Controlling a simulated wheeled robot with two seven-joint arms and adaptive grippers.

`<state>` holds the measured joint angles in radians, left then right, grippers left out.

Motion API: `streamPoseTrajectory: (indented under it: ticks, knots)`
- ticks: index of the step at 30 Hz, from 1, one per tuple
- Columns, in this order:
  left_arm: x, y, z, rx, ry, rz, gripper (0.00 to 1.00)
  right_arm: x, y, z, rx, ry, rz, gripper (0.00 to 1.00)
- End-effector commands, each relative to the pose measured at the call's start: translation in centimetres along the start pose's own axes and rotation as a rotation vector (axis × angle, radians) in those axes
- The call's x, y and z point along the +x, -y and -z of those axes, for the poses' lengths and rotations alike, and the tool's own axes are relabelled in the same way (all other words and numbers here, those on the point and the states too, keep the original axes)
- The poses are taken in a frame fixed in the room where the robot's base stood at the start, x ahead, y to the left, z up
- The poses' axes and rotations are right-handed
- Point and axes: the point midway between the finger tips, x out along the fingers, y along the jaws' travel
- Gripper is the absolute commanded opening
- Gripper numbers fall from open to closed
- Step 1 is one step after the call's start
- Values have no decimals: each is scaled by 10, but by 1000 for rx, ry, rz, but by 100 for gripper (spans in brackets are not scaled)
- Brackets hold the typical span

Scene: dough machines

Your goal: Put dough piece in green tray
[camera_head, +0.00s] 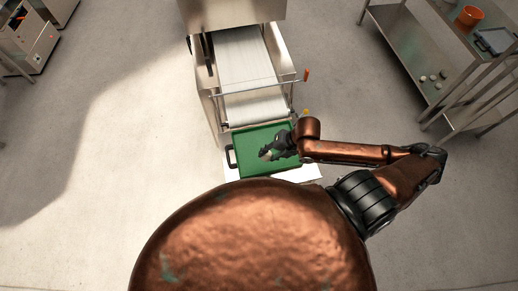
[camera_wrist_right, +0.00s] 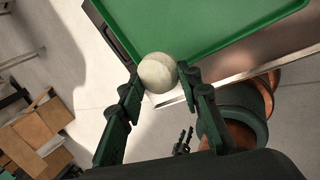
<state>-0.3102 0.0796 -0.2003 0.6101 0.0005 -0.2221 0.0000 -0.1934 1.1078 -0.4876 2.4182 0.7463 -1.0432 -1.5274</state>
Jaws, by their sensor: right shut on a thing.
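The green tray (camera_head: 247,163) lies at the front end of the machine in the head view, with a dark handle at its left end. Its green floor and rim also show at the top of the wrist view (camera_wrist_right: 215,30). My right gripper (camera_head: 268,154) appears over the tray in the head view. In the right wrist view, its two dark fingers (camera_wrist_right: 158,84) are shut on a pale round dough piece (camera_wrist_right: 158,70). The dough appears against the tray's edge; its height above the tray is unclear. My left gripper is not seen in the head view.
The steel machine with a pale belt (camera_head: 245,60) stands just beyond the tray. A metal shelf table (camera_head: 425,55) at the right holds an orange pot (camera_head: 468,17), another tray (camera_head: 495,40) and several pale round pieces lower down. Open floor lies to the left.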

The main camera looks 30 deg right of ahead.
Motion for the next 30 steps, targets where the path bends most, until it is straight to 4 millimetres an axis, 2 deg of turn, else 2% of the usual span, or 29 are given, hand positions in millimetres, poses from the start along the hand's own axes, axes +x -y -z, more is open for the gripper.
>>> streamPoseTrajectory:
  ticks: [1, 5, 9, 12, 17, 20, 25, 30]
  knots:
    - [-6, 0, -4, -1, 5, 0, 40, 5, -8, -10, 3, 3, -4, 7]
    - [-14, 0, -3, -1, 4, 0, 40, 24, -18, -32, 5, 2, -4, 7]
    - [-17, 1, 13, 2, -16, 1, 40, 55, -16, -48, 7, 0, -1, 7]
    - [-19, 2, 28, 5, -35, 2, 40, 71, -16, -57, 6, 1, -1, 7]
    - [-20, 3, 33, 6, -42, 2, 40, 84, -14, -65, 4, 3, 0, 7]
    - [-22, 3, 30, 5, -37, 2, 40, 92, -15, -69, 6, 1, 0, 7]
    - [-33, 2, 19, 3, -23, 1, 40, 111, -4, -68, 8, 1, 0, 7]
    - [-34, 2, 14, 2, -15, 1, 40, 119, 0, -69, 3, 3, 1, 7]
